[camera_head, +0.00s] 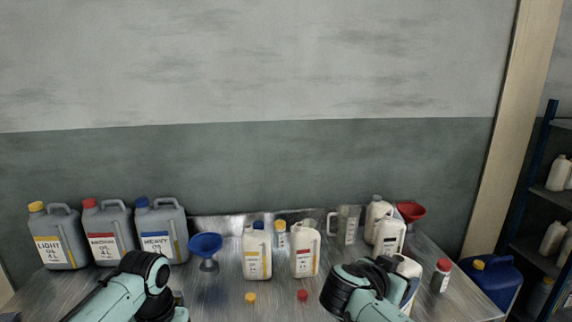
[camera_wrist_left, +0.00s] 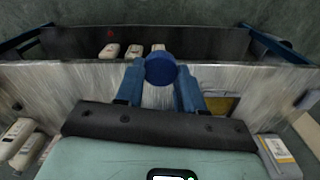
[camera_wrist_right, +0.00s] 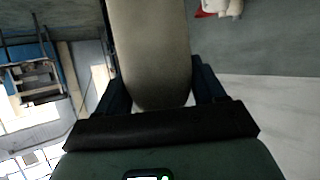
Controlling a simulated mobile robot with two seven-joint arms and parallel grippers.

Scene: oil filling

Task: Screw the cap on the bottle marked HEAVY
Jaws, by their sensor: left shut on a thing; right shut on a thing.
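My left gripper (camera_wrist_left: 161,92) is shut on a blue cap (camera_wrist_left: 160,69), which sits between its blue fingertips. In the head view its arm comes in at bottom left; the cap is hidden there. My right gripper (camera_wrist_right: 160,90) is shut on a cream bottle (camera_wrist_right: 150,45), which fills the space between its fingers. In the head view this bottle (camera_head: 408,268) shows partly behind my right wrist, with a bit of blue on its side. Its label cannot be read, and its mouth is not clearly visible. The cap and bottle are apart.
A yellow cap (camera_head: 251,298) and a red cap (camera_head: 302,295) lie before two cream bottles (camera_head: 257,255) (camera_head: 305,252). Grey canisters (camera_head: 162,225) and a blue funnel (camera_head: 206,246) stand left. A jug (camera_head: 347,222), other bottles and a red funnel (camera_head: 410,211) stand right.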

